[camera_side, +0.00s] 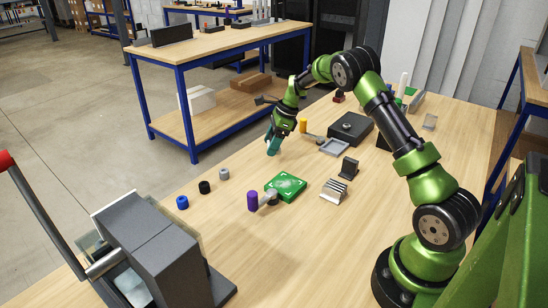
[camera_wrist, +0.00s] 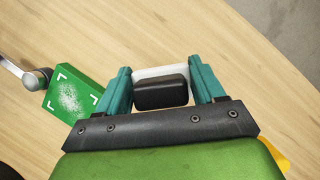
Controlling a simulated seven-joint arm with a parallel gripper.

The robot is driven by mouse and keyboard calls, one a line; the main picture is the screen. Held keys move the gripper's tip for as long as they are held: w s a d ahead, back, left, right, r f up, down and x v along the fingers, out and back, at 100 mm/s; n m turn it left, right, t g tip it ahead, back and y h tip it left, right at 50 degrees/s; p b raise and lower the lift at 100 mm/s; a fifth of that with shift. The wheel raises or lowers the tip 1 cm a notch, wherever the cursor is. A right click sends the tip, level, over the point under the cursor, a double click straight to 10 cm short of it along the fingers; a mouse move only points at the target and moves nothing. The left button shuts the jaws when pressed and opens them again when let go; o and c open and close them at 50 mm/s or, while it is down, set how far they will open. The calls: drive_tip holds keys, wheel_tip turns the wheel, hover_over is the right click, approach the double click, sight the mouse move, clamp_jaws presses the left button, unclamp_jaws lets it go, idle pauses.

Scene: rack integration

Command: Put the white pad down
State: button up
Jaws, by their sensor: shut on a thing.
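My gripper (camera_wrist: 160,88) has teal fingers, one on each side of the white pad (camera_wrist: 152,72), and is shut on it. A dark block (camera_wrist: 161,94) sits between the fingers in front of the pad and hides part of it. In the side view my gripper (camera_side: 273,146) points down over the far-left part of the wooden table (camera_side: 330,255). The pad cannot be made out there. I cannot tell how high above the table the fingertips are.
A green block with white marks (camera_side: 287,187), also in the wrist view (camera_wrist: 72,98), lies nearby. A purple cylinder (camera_side: 252,201), a slotted holder (camera_side: 334,192), a grey tray (camera_side: 334,147) and a yellow cylinder (camera_side: 303,125) stand around. Left of the green block, the table edge is close.

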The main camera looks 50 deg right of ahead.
drive_tip(key=shift+w+d+f, duration=0.15)
drive_tip(key=shift+w, duration=0.25)
drive_tip(key=shift+f, duration=1.65)
